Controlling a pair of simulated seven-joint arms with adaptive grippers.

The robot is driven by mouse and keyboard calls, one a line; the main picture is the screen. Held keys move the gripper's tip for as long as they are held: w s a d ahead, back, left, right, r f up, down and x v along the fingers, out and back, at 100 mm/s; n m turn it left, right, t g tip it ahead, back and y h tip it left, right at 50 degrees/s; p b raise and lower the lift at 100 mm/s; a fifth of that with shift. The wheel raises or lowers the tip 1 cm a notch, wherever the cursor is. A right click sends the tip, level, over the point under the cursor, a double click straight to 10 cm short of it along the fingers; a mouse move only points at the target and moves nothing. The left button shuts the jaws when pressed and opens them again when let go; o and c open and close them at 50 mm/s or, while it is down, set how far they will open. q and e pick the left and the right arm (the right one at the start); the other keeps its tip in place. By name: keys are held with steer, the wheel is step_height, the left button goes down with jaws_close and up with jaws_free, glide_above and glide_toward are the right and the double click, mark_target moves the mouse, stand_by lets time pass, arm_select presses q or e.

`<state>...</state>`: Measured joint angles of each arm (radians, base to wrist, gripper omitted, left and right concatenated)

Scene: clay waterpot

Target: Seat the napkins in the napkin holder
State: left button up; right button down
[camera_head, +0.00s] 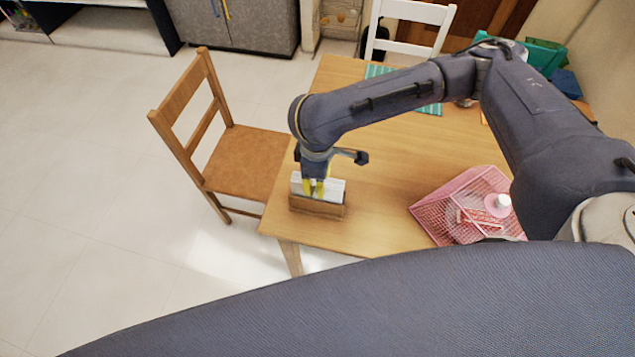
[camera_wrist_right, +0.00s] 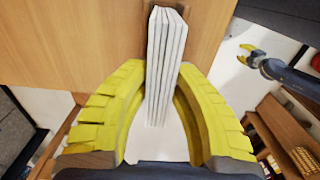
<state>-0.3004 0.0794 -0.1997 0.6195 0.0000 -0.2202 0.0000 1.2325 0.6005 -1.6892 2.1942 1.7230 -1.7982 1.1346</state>
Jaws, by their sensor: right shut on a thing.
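The white napkins (camera_head: 334,188) form a stack at the left edge of the wooden table, upright at the wooden napkin holder (camera_head: 318,208). Their lower edge is hidden behind the holder's front, so I cannot tell how deep they sit. My right gripper (camera_head: 314,188) is above the holder with its yellow fingers on the napkins. In the right wrist view the napkins (camera_wrist_right: 164,60) stand between the yellow fingers (camera_wrist_right: 163,120), and a dark brown part of the holder (camera_wrist_right: 187,8) shows at their far end. My left gripper (camera_wrist_right: 245,54) shows only in the right wrist view, fingers apart and empty.
The tabletop between holder and basket is clear.

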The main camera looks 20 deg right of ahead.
steer(key=shift+f, duration=0.3)
steer(key=shift+f, duration=0.1)
steer(key=c, duration=1.2)
jaws_free()
step_height(320, 180, up, 12)
